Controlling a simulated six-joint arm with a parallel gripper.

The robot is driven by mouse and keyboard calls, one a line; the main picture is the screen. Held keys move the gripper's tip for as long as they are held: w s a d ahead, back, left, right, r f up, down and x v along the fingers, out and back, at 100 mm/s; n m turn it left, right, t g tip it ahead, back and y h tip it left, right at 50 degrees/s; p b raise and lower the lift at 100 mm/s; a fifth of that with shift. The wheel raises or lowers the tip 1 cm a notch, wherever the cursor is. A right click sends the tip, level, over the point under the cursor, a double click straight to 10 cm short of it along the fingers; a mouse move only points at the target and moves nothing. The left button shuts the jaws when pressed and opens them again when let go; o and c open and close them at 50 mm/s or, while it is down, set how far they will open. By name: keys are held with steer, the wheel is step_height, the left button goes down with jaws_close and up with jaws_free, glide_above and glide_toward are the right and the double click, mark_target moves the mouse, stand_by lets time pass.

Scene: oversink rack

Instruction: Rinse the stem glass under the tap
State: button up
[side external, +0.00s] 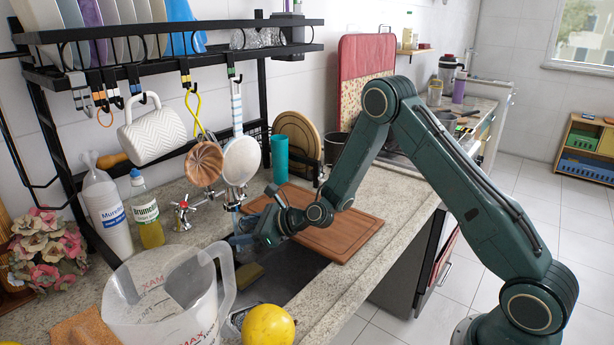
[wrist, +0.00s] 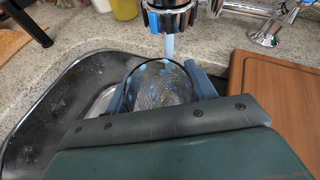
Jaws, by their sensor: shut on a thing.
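The stem glass (wrist: 160,82) shows in the wrist view as a clear round bowl with water drops and blue glints on it. My gripper (wrist: 163,88) is shut on it, with one blue-grey finger on each side. The tap's metal spout (wrist: 168,16) is right above the glass, and a pale blue stream (wrist: 170,46) runs from it down to the glass's far rim. The glass's stem and foot are hidden. In the side view my gripper (side external: 243,240) is over the sink under the spout (side external: 234,196); the glass is hard to make out there.
The dark sink (wrist: 62,108) lies around the glass. A wooden cutting board (side external: 333,222) is close on the right. A large clear jug (side external: 165,300) and a yellow fruit (side external: 268,326) stand in front.

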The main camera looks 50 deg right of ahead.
steer(key=shift+s, duration=2.4)
steer(key=shift+r, duration=0.15)
steer(key=s+r, duration=0.3)
steer(key=r, duration=0.8)
steer(key=shift+r, duration=0.15)
stand_by(0.5)
steer(key=shift+m+t+h, duration=0.3)
steer(key=shift+m+h, duration=0.4)
steer(key=shift+h, duration=0.1)
steer(key=s+d, duration=0.3)
steer(key=s, duration=0.1)
steer(key=shift+s+d, duration=0.1)
steer(key=shift+d, duration=0.3)
